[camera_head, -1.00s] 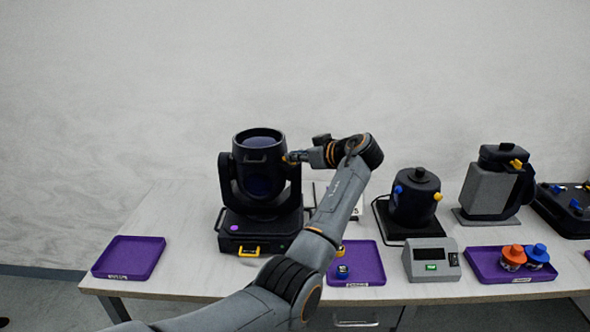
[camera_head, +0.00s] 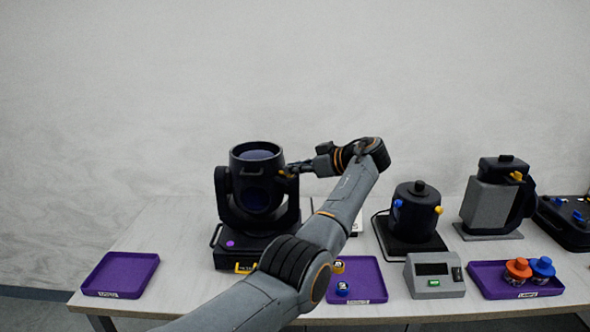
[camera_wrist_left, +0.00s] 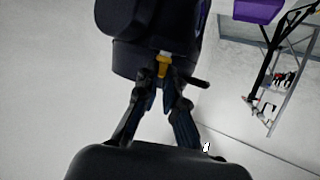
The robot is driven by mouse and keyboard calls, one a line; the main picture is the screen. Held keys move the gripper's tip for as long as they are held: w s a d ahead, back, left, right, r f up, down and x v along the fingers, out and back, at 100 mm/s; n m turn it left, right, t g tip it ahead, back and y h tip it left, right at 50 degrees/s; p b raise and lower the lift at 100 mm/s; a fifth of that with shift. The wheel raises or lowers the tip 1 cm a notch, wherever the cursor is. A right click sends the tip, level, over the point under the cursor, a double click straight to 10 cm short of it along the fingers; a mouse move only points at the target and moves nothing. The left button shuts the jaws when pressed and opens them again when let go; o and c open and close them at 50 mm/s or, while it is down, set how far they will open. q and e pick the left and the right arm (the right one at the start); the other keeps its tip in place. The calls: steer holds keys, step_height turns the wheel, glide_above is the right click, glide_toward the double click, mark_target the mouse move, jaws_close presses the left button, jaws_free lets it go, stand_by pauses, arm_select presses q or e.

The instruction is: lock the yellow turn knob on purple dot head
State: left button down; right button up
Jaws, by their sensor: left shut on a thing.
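The purple dot head (camera_head: 256,190) is a black moving-head lamp on a black base with a purple dot (camera_head: 230,244) at its front left. Its yellow turn knob (camera_head: 282,173) sits at the upper right of the lamp body. My left gripper (camera_head: 288,171) reaches it from the right and is shut on the knob. In the left wrist view the knob (camera_wrist_left: 163,66) shows between the two fingertips (camera_wrist_left: 162,80), against the dark lamp body (camera_wrist_left: 150,35). The fingers partly cover the knob. My right gripper is not in view.
A purple tray (camera_head: 105,280) lies at left, another (camera_head: 372,270) at the middle holds small parts, and a third (camera_head: 490,285) holds orange and blue lamps. A grey meter (camera_head: 436,287), a black can (camera_head: 416,205) and a grey fixture (camera_head: 490,208) stand at right.

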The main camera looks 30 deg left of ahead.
arm_select(q)
steer(key=c, duration=1.5)
jaws_free()
steer(key=shift+a, duration=0.1)
steer(key=shift+o, duration=0.2)
steer(key=v, duration=1.2)
steer(key=shift+w+f, duration=0.1)
